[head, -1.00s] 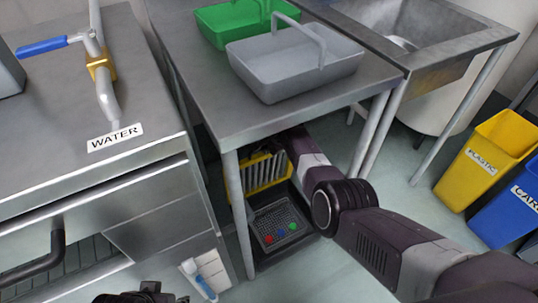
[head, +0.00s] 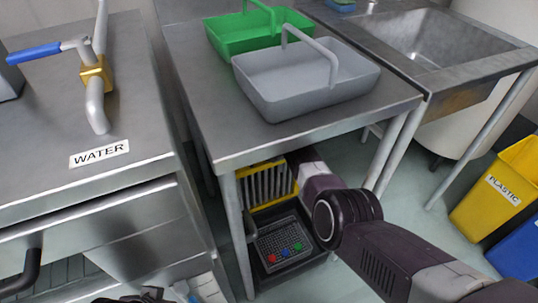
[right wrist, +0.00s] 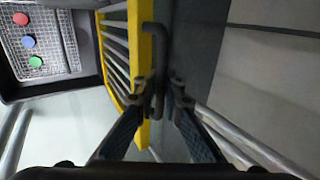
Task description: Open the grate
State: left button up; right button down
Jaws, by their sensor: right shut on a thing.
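The grate (head: 268,184) has a yellow frame with grey bars and stands under the steel table, above and behind a dark tray with mesh and coloured knobs (head: 283,252). In the right wrist view the grate (right wrist: 118,58) stands angled, beside the dark tray (right wrist: 90,90). A dark bent handle (right wrist: 156,62) stands out from its yellow edge. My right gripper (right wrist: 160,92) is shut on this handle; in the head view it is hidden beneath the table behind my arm. Only a dark bit of my left gripper (head: 146,296) shows at the bottom edge, its fingers unclear.
The steel table (head: 200,75) carries a grey basket (head: 305,88) and a green basket (head: 235,43). Its legs stand close to my right arm. A steel counter (head: 45,130) is at left, a sink (head: 430,42) and a yellow bin (head: 505,190) at right.

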jog(key=shift+s+a, duration=0.15)
jog(key=shift+a, duration=0.5)
jog(key=c, duration=2.1)
grip_release()
jog(key=shift+a+r, duration=0.1)
jog(key=shift+a, duration=0.1)
jog(key=shift+d, duration=0.15)
jog(key=shift+d, duration=0.2)
jog(key=shift+r, duration=0.15)
jog(key=shift+r, duration=0.25)
notch_tip(320, 180, up, 9)
jog(key=shift+a+r, duration=0.15)
jog(key=shift+r, duration=0.05)
jog(key=shift+f, duration=0.1)
